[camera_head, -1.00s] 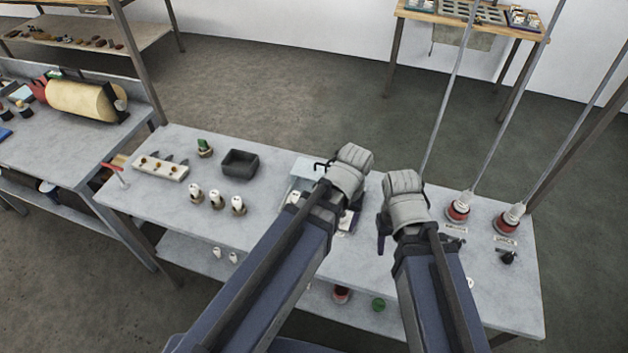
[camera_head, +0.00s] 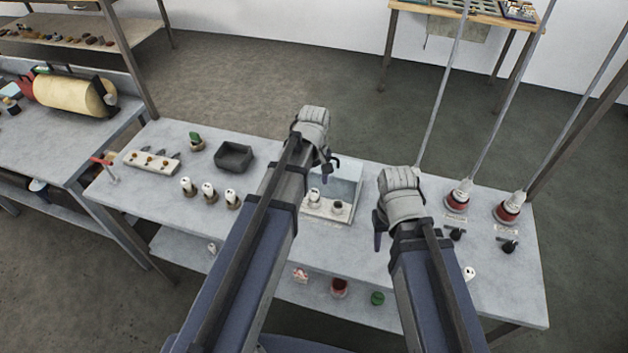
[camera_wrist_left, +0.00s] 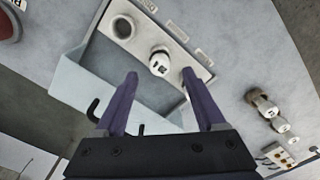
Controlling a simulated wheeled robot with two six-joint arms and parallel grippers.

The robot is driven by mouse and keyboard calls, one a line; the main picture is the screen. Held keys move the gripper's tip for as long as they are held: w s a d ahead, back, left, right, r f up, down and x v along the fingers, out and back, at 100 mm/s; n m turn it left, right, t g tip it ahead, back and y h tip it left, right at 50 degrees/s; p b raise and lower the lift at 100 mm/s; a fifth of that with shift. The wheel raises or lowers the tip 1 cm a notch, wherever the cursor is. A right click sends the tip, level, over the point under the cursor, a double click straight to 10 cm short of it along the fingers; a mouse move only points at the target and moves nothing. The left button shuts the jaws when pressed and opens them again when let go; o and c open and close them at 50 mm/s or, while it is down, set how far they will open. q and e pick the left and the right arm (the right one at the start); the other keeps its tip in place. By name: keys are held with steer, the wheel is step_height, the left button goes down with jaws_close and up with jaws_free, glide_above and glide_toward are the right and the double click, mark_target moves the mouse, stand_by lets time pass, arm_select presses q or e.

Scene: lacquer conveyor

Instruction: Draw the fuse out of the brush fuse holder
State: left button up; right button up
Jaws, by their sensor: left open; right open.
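A pale panel (camera_head: 347,214) with a glass-like cover (camera_head: 345,180) behind it sits mid-table. In the left wrist view the panel (camera_wrist_left: 187,49) carries a white-capped fuse (camera_wrist_left: 160,63) in a holder and a dark round socket (camera_wrist_left: 122,28) that looks empty. Small labels lie along its edge, too small to read. My left gripper (camera_wrist_left: 160,76) is open and empty, its fingers on either side of the fuse in that view, apparently short of it. In the head view my left gripper (camera_head: 326,164) is above the panel. My right gripper (camera_head: 379,229) is open, right of the panel.
Several white-capped pieces (camera_head: 208,191) stand left of the panel. A dark tray (camera_head: 234,156) and a white strip (camera_head: 152,162) lie farther left. Red-based rods (camera_head: 457,202) rise at the right. A black hook (camera_wrist_left: 94,110) shows near the cover. Table surface between them is clear.

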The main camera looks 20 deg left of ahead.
mark_target(314, 192)
arm_select(q)
step_height(314, 192, down, 5)
steer(key=b, duration=0.4)
steer(key=shift+f, duration=0.2)
arm_select(e)
step_height(314, 192, down, 6)
steer(key=shift+r, duration=0.25)
arm_select(q)
jaws_close()
stand_by(0.5)
